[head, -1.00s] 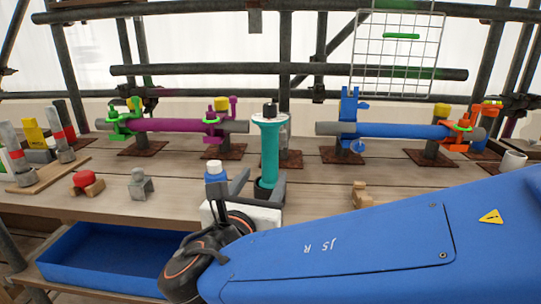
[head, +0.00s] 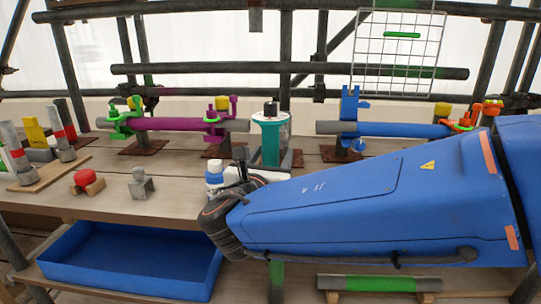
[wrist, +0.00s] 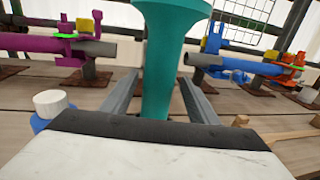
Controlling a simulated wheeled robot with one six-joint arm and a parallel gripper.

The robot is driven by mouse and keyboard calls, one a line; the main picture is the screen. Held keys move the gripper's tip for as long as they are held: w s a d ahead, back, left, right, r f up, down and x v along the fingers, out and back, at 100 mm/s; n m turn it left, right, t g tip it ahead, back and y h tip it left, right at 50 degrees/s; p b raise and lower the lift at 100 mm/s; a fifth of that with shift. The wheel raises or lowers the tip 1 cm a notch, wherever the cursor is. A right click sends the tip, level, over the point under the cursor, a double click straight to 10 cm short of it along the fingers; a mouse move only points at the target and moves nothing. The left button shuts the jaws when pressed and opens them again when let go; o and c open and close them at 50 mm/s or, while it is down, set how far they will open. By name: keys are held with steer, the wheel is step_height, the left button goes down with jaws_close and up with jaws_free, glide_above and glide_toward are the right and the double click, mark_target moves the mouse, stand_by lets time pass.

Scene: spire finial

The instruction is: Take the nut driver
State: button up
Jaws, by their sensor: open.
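The teal upright tool (head: 270,140), which I take to be the nut driver, stands on the wooden bench in the middle. It has a wide flared top with a dark knob. In the wrist view its teal shaft (wrist: 160,70) rises between the two grey fingers, with a gap on each side. My gripper (wrist: 160,95) is open. In the head view my gripper (head: 268,162) is at the tool's lower part and partly hidden by my arm. The tool's foot is hidden.
A white-capped blue bottle (head: 214,175) stands close left of my gripper. Behind are the purple pipe (head: 170,124) and blue pipe (head: 400,130) on stands. A red-topped block (head: 87,182) and a grey clamp (head: 140,184) sit left. A blue tray (head: 130,262) lies below.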

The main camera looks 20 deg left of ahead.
steer(key=w, duration=0.3)
steer(key=shift+w+a+r, duration=0.1)
steer(key=shift+w+a, duration=0.05)
steer(key=shift+a, duration=0.1)
steer(key=shift+c, duration=0.6)
jaws_close()
steer(key=shift+r, duration=0.1)
